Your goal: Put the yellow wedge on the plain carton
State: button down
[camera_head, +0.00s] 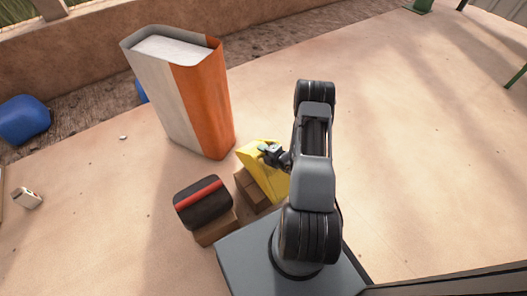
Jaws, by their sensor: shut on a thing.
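The yellow wedge (257,163) is near the middle of the view, just left of my arm. My gripper (270,151) is shut on its upper part. A brown carton (248,190) shows directly below and left of the wedge, and the wedge covers part of it. I cannot tell whether the wedge rests on this carton or hangs just above it. A second brown carton (216,231) stands to the lower left, with a black block with a red stripe (203,203) on top of it. I cannot tell for certain which carton is the plain one.
A tall white and orange container (203,105) stands just behind the wedge. A small pale object (27,198) lies far left, and a blue object (22,120) is by the wall.

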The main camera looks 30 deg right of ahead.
notch_tip(320, 180, down, 3)
jog(key=shift+r+b, duration=0.2)
jog(key=shift+b, duration=0.6)
jog(key=shift+r, duration=0.1)
